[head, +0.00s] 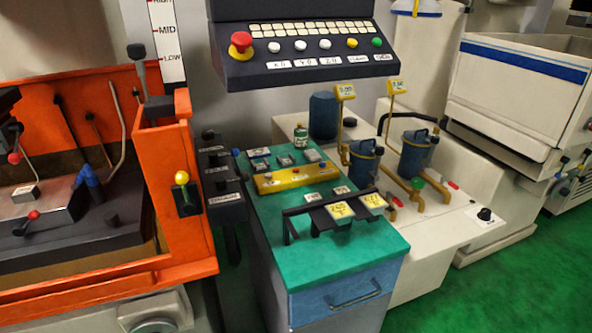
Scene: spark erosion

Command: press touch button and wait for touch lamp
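The black control panel (300,68) hangs at the top centre. Its front face carries a red mushroom button (240,43), several white round buttons (300,45), a yellow button (351,43) and a green button (377,41) in a row. Small white labels (330,61) sit below the row; the print is too small to tell surely which button is the touch one. Rows of small pale keys (310,29) lie above. No lamp marked as the touch lamp can be made out. Neither of my grippers is in view, and nothing touches the panel.
Below the panel stands a cart with a green top (370,246), holding a yellow bar (297,179), small blocks, a jar (300,138) and a black rack (320,212). An orange tank (190,245) is at left; a beige unit with blue canisters (362,160) is at right.

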